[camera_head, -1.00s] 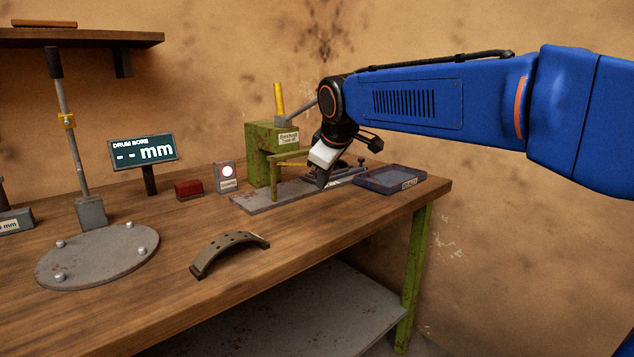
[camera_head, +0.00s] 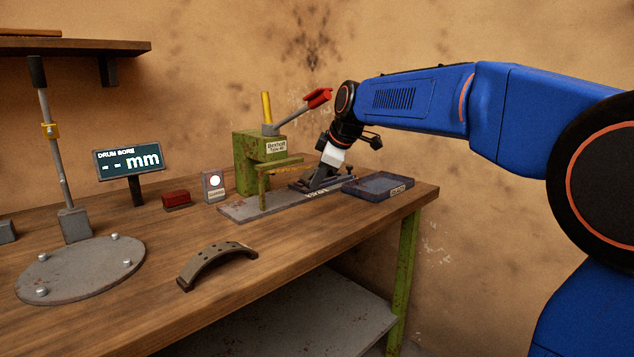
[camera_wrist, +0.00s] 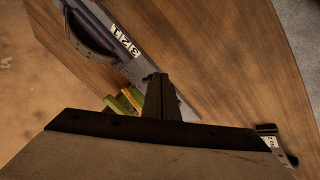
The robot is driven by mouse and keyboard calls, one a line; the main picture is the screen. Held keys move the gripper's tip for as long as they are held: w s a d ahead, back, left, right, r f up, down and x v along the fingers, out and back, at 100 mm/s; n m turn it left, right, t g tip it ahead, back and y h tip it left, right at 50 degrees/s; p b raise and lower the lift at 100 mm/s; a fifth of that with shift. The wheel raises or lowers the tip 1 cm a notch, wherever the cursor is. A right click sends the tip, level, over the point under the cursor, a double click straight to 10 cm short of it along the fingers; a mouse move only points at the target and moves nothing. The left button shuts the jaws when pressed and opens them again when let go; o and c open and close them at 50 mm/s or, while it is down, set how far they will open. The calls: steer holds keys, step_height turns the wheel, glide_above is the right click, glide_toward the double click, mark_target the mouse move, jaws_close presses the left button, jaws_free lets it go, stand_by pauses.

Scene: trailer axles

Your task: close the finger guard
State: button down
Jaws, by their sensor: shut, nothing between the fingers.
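A green riveting press (camera_head: 258,160) with a label stands on a grey base plate (camera_head: 238,211) on the bench. A yellow-green bar frame (camera_head: 280,167) at its front looks like the finger guard; whether it is open or closed I cannot tell. Yellow-green bars (camera_wrist: 126,103) also show beside my fingers in the wrist view. My gripper (camera_head: 319,179) is shut and empty, pointing down over the right part of the press's base, right of the bar frame. In the wrist view my gripper (camera_wrist: 158,78) is dark and hides part of the bars.
A lever with a red grip (camera_head: 318,97) slants up from the press, close to my wrist. A blue tray (camera_head: 378,187) sits right of my gripper. A curved brake shoe (camera_head: 216,262) lies in front. A small box with a white round light (camera_head: 214,184) stands left.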

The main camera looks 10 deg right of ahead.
mark_target(311, 176)
steer(key=shift+w+n+g+y, duration=0.45)
steer(key=shift+w+n+y, duration=0.1)
steer(key=shift+w+n, duration=0.75)
steer(key=shift+w+n+g+y, duration=0.5)
steer(key=shift+w+n, duration=0.5)
steer(key=shift+w, duration=0.45)
steer(key=shift+w+r, duration=0.1)
steer(key=shift+r, duration=0.05)
